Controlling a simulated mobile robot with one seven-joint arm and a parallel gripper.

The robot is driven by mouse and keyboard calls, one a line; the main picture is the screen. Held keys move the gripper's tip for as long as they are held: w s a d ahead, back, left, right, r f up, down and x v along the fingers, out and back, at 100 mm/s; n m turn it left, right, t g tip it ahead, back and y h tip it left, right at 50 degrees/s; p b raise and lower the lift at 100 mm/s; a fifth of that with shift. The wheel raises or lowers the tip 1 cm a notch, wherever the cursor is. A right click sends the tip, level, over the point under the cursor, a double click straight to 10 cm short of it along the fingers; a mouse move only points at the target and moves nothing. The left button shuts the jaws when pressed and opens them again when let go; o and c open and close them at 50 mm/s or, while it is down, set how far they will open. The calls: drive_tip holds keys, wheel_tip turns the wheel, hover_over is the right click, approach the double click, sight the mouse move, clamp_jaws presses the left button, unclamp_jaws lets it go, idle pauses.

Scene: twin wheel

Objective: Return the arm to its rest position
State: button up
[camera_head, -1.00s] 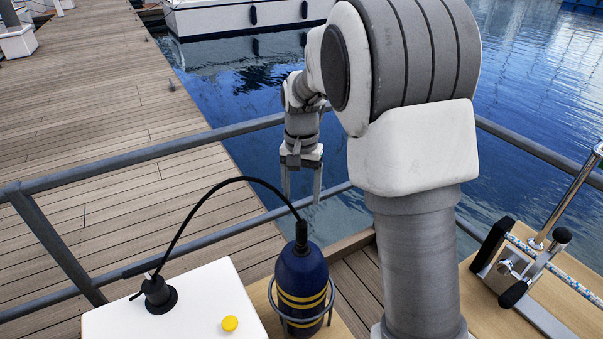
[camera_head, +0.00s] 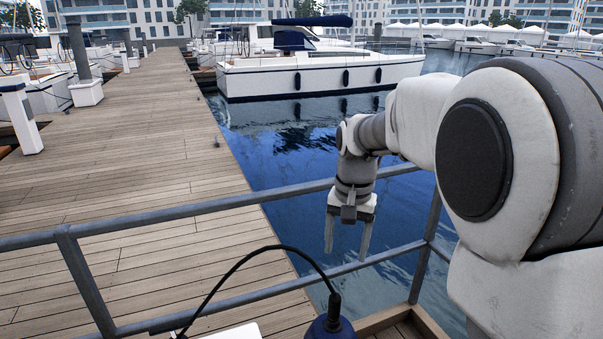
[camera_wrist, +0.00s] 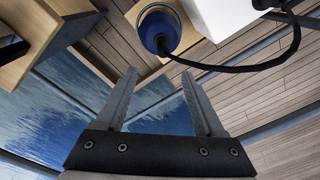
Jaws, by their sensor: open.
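My gripper (camera_head: 347,250) hangs from my arm with its two fingers pointing down, in front of the metal railing and the water. It is open, with nothing between the fingers. In the wrist view my gripper (camera_wrist: 158,90) also shows spread, empty fingers.
A grey metal railing (camera_head: 200,208) crosses in front of me. A white box (camera_wrist: 225,15) stands beside the bottle. A wooden dock (camera_head: 130,170) lies beyond on the left, and a white boat (camera_head: 310,75) floats behind. A wooden tabletop edge (camera_wrist: 48,35) shows at upper left in the wrist view.

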drive_tip(key=s+d+r+n+t, duration=0.1)
drive_tip(key=s+r+n+t, duration=0.1)
drive_tip(key=s, duration=0.9)
drive_tip(key=s+d+r+n+t, duration=0.1)
drive_tip(key=s+r+n+t, duration=0.1)
drive_tip(key=s, duration=0.9)
drive_tip(key=shift+d+r+n+t, duration=0.15)
drive_tip(key=shift+r+n+t, duration=0.15)
drive_tip(key=shift+t, duration=0.1)
